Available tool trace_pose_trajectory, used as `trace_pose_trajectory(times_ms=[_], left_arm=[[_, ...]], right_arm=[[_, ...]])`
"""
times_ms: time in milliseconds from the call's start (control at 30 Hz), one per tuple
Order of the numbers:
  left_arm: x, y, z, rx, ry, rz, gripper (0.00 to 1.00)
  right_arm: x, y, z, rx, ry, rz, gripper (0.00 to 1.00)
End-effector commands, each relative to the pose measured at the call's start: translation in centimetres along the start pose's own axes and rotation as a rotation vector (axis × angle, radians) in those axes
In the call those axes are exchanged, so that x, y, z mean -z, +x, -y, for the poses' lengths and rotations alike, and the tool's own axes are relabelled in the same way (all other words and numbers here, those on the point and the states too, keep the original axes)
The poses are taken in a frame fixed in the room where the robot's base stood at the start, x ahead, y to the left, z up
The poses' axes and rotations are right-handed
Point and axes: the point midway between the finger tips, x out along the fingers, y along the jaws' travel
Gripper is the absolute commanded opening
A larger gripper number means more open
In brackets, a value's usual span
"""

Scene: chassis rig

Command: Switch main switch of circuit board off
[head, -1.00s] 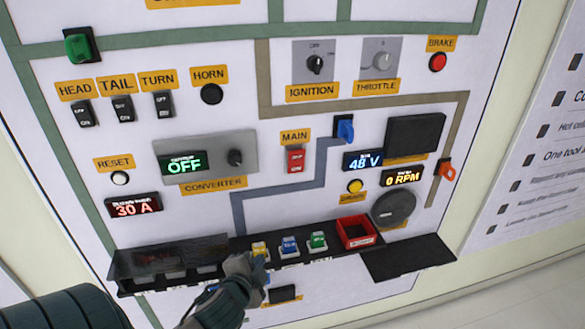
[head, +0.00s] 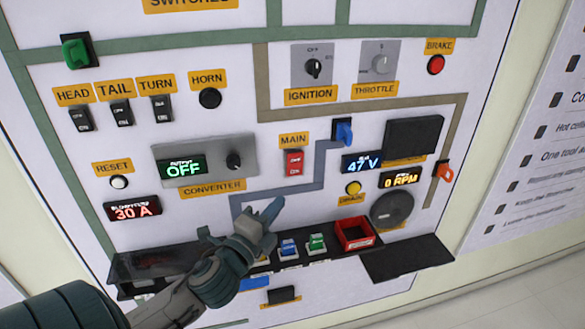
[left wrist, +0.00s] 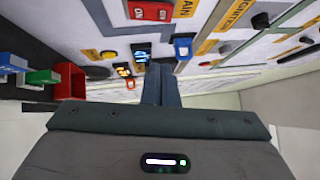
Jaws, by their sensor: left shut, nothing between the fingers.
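The main switch (head: 294,162) is a red rocker under the yellow MAIN label (head: 293,140) in the middle of the white board. It also shows at the top of the left wrist view (left wrist: 150,11). Which side of the rocker is pressed is too small to tell. My left gripper (head: 273,208) is shut and empty, its fingertips below and slightly left of the switch, apart from it. Its closed fingers show in the left wrist view (left wrist: 161,86). My right gripper is not in view.
A blue lever (head: 344,132) sits right of the switch, and the converter knob (head: 234,161) sits left of it.

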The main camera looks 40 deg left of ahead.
Motion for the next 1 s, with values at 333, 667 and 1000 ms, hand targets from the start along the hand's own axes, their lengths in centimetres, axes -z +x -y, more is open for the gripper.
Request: trace_pose_trajectory(times_ms=[333, 667, 1000], left_arm=[[-0.1, 6.8, 0.7, 0.002, -0.006, 0.004, 0.0], [-2.1, 11.2, 0.3, -0.001, 0.002, 0.0, 0.0], [-2.8, 11.8, 0.0, 0.0, -0.002, -0.001, 0.0]], right_arm=[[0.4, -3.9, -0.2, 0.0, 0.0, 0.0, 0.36], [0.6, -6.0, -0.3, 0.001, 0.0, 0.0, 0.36], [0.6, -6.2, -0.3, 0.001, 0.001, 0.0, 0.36]])
